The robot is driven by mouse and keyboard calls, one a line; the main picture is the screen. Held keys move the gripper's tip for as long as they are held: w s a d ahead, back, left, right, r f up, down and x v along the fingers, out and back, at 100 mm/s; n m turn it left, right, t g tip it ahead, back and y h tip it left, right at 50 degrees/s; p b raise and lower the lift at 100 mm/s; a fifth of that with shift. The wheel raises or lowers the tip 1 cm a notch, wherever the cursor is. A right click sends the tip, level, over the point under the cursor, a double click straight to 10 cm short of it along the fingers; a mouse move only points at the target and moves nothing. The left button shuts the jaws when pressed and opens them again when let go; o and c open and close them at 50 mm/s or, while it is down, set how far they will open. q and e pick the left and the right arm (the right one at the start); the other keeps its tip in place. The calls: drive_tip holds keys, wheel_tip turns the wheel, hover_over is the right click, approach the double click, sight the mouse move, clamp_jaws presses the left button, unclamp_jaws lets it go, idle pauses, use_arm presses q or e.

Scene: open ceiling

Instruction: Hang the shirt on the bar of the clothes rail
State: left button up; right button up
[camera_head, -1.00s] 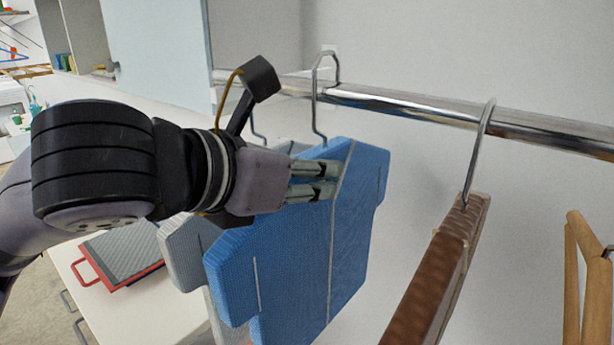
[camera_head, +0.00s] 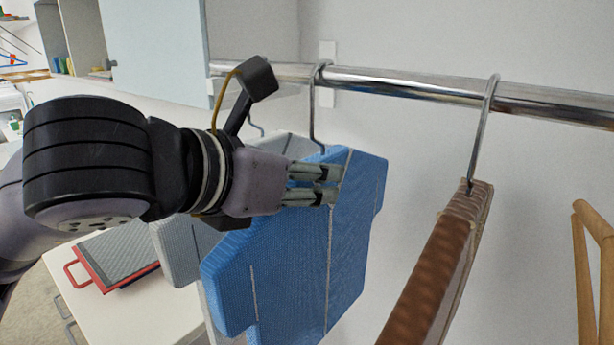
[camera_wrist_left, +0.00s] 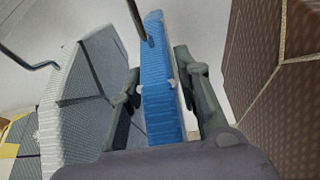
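The blue shirt (camera_head: 300,265) is a stiff flat shape with a wire hanger. Its hook (camera_head: 319,68) sits over the top of the clothes rail's bar (camera_head: 408,88). My left gripper (camera_head: 325,184) reaches in from the left and is shut on the shirt's upper part. In the left wrist view my left fingers (camera_wrist_left: 160,95) lie close along both sides of the shirt, seen edge-on (camera_wrist_left: 162,115). The far finger is hidden in the head view. My right gripper is not in view.
A grey shirt (camera_head: 176,250) hangs just left of the blue one. A brown item (camera_head: 440,265) hangs on the bar to the right, with wall showing between. A red-handled grey tray (camera_head: 118,250) lies on a white surface.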

use_arm(q)
drive_tip(key=shift+o, duration=1.4)
